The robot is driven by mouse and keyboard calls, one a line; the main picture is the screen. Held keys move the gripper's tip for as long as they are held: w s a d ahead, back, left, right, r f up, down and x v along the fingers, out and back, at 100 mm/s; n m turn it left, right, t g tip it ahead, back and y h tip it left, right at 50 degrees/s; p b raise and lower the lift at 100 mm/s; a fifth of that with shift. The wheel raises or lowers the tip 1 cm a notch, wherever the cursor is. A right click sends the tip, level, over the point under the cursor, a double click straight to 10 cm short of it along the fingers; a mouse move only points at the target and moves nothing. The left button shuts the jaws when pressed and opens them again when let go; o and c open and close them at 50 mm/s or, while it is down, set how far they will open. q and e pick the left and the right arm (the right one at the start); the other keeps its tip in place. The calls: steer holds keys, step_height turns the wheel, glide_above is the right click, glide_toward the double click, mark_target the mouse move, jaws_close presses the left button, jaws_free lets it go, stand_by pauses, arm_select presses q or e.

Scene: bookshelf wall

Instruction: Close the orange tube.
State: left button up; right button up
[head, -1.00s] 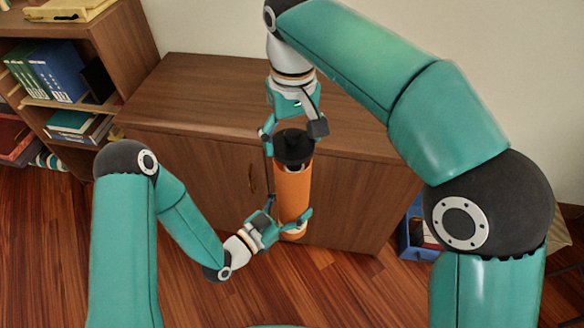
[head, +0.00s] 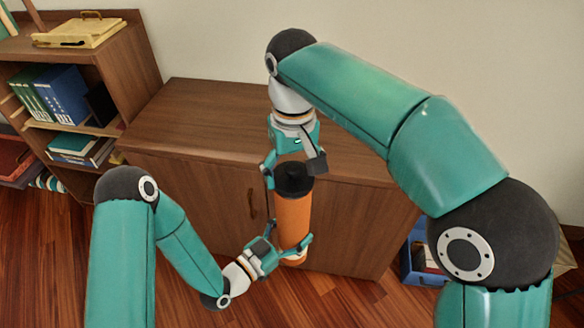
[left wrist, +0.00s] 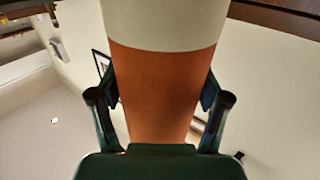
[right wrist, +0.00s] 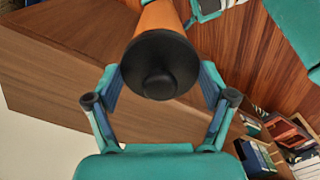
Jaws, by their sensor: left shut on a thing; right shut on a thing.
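The orange tube (head: 293,222) stands roughly upright in front of the cabinet, with a white band (head: 294,260) at its lower end. My left gripper (head: 287,240) is shut around its lower part; the left wrist view shows the orange body (left wrist: 160,90) between both fingers. The black cap (head: 294,180) sits at the tube's top end, with no gap visible between them in the head view. My right gripper (head: 293,172) is shut on the cap from above. In the right wrist view the cap (right wrist: 160,65) lies between the fingers, covering the tube's opening.
A wooden cabinet (head: 200,115) with a bare top stands right behind the tube. A bookshelf (head: 125,75) with books and a yellow tray (head: 80,32) is at the left. A blue box (head: 415,262) is on the floor right of the cabinet.

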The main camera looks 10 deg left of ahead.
steer(key=shift+f, duration=0.6)
stand_by(0.3)
steer(key=o, duration=0.8)
steer(key=shift+r, duration=3.65)
